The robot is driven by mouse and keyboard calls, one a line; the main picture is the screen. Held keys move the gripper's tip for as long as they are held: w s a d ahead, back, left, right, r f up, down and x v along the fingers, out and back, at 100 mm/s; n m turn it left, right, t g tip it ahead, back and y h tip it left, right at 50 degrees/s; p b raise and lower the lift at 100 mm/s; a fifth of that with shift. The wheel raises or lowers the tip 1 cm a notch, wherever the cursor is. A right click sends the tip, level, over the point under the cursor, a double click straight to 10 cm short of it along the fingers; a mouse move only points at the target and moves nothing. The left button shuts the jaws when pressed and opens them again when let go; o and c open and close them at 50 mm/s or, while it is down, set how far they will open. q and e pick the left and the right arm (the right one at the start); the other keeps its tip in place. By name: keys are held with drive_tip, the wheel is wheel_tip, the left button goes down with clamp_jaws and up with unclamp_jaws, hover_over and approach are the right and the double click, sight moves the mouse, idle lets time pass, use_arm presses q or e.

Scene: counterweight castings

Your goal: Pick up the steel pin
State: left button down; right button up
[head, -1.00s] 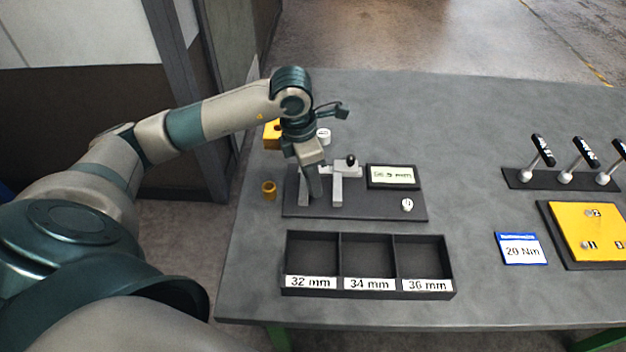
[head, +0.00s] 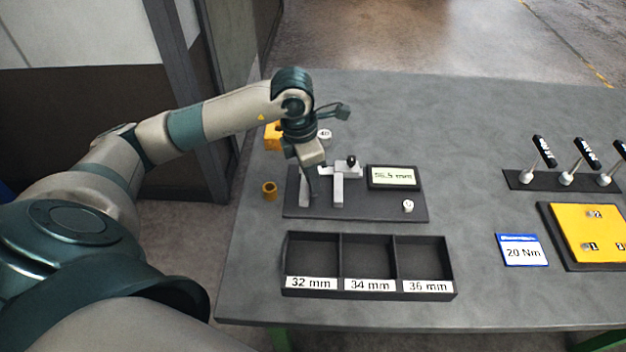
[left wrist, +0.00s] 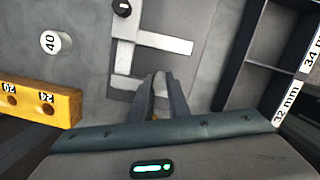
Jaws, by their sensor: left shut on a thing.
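My left gripper (head: 309,188) points down over the left part of the measuring gauge. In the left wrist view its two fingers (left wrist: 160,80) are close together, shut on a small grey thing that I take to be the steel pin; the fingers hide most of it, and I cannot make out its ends. The pale gauge (head: 338,190) stands on a dark base plate, with its black knob on top. It also shows just beyond the fingertips in the left wrist view (left wrist: 125,55). My right gripper is not in view.
A display (head: 393,176) with an mm reading stands at the gauge's right. A black three-compartment tray (head: 453,270), labelled 32, 34 and 36 mm, is in front and looks empty. A brass ring (head: 269,189), yellow block (head: 272,136) and white 40 cylinder (head: 324,134) are nearby. Levers stand right.

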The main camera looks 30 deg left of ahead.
use_arm(q)
drive_tip(key=shift+r, duration=0.1)
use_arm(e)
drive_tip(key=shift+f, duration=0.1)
